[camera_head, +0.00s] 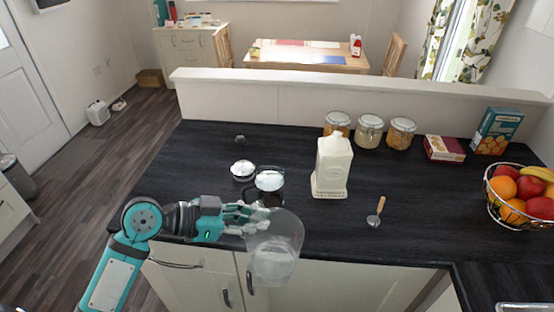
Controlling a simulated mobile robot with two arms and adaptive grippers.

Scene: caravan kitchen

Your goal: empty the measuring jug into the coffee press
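A clear measuring jug (283,235) is upright or nearly so in front of the counter's front edge. My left gripper (243,216) comes in from the left and is closed at the jug's left side, where the handle would be; the handle is hidden by the fingers. Something pale shows in the lower jug, but I cannot tell how full it is. The coffee press seems to be the dark-framed vessel with a shiny round top (269,181), standing on the counter just behind the gripper. Its lower part is hidden. A silver round lid-like piece (243,168) lies to its left. My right gripper is out of view.
A cream milk-carton-shaped container (332,167) stands right of the press. Several glass jars (369,131), a red box (444,149) and a blue box (496,131) line the back. A spoon (376,213) and fruit basket (493,209) are right. The left counter (190,165) is clear.

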